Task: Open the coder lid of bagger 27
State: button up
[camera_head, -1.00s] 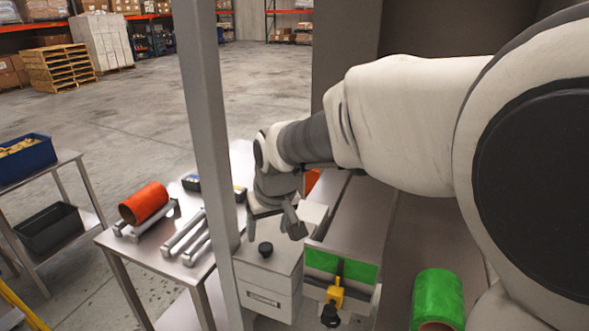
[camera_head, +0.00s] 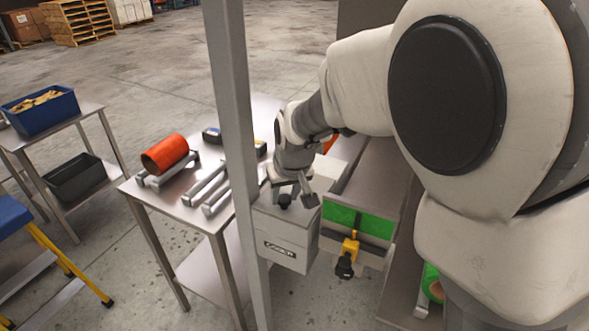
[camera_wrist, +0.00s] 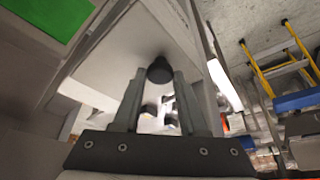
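My gripper (camera_head: 294,194) is over the lid, right at the knob. In the wrist view my gripper (camera_wrist: 160,75) is open, its two fingers apart, with the knob (camera_wrist: 160,69) in line with the gap between the fingertips. I cannot tell whether either finger touches it. No bagger number is readable.
A grey post (camera_head: 238,150) rises close to the coder's left. A steel table (camera_head: 205,216) holds an orange roll (camera_head: 165,153) and metal bars. A green film strip (camera_head: 358,221) with a yellow clamp (camera_head: 350,247) is just right of the coder. A yellow-framed step stool (camera_head: 60,255) stands far left.

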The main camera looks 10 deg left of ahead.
grip_shut()
dwell(1.0)
